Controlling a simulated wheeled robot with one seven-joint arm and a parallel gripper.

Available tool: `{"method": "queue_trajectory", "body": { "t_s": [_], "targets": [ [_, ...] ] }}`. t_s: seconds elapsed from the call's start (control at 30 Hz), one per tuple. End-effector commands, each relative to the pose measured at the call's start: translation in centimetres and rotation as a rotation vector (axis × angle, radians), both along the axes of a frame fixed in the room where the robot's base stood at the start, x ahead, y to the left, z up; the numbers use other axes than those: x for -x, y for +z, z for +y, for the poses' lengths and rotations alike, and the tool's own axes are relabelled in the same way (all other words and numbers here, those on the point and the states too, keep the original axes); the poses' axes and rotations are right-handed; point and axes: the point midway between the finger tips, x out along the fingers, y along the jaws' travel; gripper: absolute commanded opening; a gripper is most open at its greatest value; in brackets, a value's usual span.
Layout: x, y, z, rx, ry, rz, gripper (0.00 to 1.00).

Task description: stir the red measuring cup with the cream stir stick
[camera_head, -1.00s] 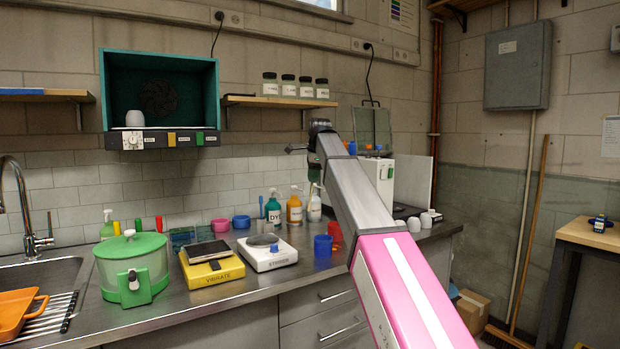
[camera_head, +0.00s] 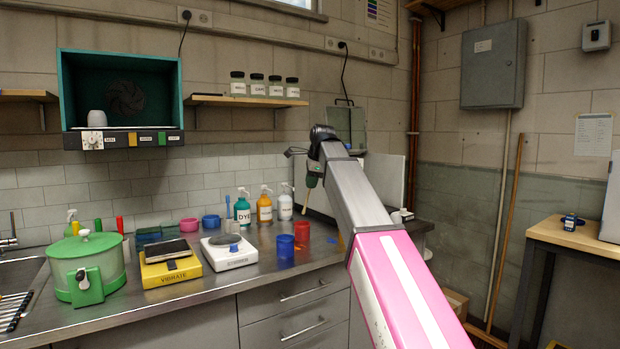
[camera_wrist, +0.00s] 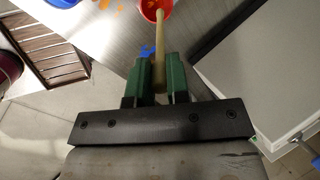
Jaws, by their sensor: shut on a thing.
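My gripper (camera_wrist: 161,85), with green fingers, is shut on the cream stir stick (camera_wrist: 161,50). In the head view my gripper (camera_head: 312,180) hangs above the counter, with the stick (camera_head: 305,203) pointing down. The red measuring cup (camera_head: 301,232) stands upright on the counter below it. In the wrist view the cup (camera_wrist: 150,12) is at the top edge, and the stick's far end overlaps its opening. In the head view the stick's lower end appears above the cup's rim; whether it is directly over the cup, I cannot tell.
A blue cup (camera_head: 285,247) stands close left of the red cup. A stirrer hotplate (camera_head: 228,252), a yellow vibrating plate (camera_head: 170,266) and a green-lidded pot (camera_head: 87,268) stand further left. Pump bottles (camera_head: 264,207) stand behind. Blue and orange patches lie near the cups.

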Motion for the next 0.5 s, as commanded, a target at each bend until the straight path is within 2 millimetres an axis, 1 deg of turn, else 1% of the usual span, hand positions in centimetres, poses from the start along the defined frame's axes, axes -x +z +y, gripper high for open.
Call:
{"method": "queue_trajectory", "body": {
  "t_s": [0.4,0.5],
  "targets": [
    [1.3,-2.6,-0.9,0.000,0.000,0.000,0.00],
    [0.9,-3.2,-0.6,0.000,0.000,0.000,0.00]
  ]
}}
